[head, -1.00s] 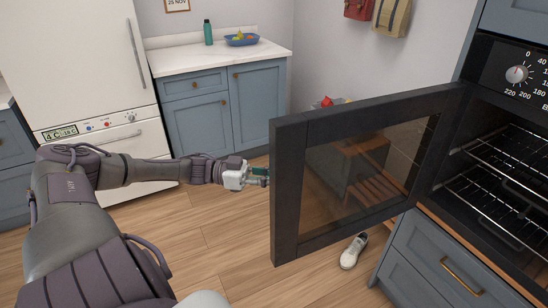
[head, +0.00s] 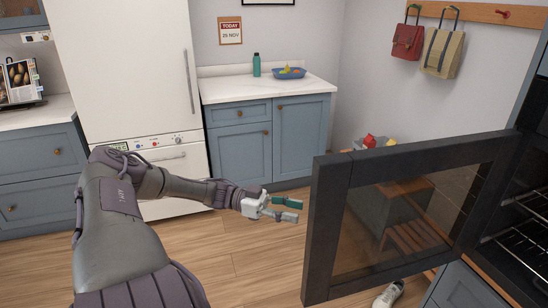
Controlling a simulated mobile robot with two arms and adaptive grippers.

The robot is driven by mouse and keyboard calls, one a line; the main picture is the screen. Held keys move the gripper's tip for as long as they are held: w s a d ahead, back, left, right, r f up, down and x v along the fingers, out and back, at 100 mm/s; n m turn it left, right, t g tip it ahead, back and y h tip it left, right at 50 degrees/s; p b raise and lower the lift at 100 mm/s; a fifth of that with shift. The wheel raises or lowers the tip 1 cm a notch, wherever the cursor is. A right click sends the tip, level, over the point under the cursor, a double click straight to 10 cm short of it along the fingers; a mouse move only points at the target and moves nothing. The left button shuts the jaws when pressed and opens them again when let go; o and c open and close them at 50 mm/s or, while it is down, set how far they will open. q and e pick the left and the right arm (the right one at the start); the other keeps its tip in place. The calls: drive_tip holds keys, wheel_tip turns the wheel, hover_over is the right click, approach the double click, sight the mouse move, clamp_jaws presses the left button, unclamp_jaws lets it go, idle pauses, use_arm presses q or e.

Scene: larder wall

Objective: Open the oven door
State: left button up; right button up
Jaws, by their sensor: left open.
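The oven door (head: 333,229) stands swung wide open on the right side of the head view, with a dark frame and a glass pane. The oven (head: 521,236) is at the right edge, its cavity and wire racks partly in view. My left gripper (head: 300,210) is open and empty, just left of the door's free edge. In the picture a narrow gap lies between its fingers and the door. The door's handle is not visible from this side. My right gripper is not in view.
A white fridge (head: 125,60) and a blue cabinet (head: 240,155) with a bottle (head: 256,65) and fruit bowl (head: 289,73) stand behind. A bench (head: 415,237) shows through the glass. Wood floor at centre is clear.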

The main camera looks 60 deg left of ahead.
use_arm(q)
drive_tip(key=v, duration=0.6)
drive_tip(key=shift+a, duration=0.1)
idle(0.3)
wheel_tip(320, 180, down, 25)
drive_tip(key=a+n+t+y, duration=0.25)
drive_tip(key=n+y, duration=0.25)
drive_tip(key=y, duration=0.4)
drive_tip(key=s+d+f+n+g+y, duration=0.1)
drive_tip(key=s+d+f+y, duration=0.2)
drive_tip(key=f, duration=0.5)
drive_tip(key=s+d+f+n+g+y, duration=0.1)
drive_tip(key=s+d+f+g, duration=0.1)
drive_tip(key=s+f, duration=0.5)
drive_tip(key=s+d+f+n+g+y, duration=0.1)
drive_tip(key=s+d+f+g, duration=0.1)
drive_tip(key=s+d+f, duration=0.4)
drive_tip(key=s+d+f+g+y, duration=0.1)
drive_tip(key=s+d+f+g, duration=0.1)
drive_tip(key=d+f, duration=0.45)
drive_tip(key=s+d+f+g, duration=0.2)
drive_tip(key=s+d+f, duration=0.2)
drive_tip(key=s+d, duration=0.2)
drive_tip(key=s+d+f+g, duration=0.3)
drive_tip(key=s+d, duration=0.4)
drive_tip(key=d, duration=0.1)
drive_tip(key=shift+s+f+h, duration=0.25)
drive_tip(key=shift+f+h, duration=0.15)
drive_tip(key=shift+g, duration=0.25)
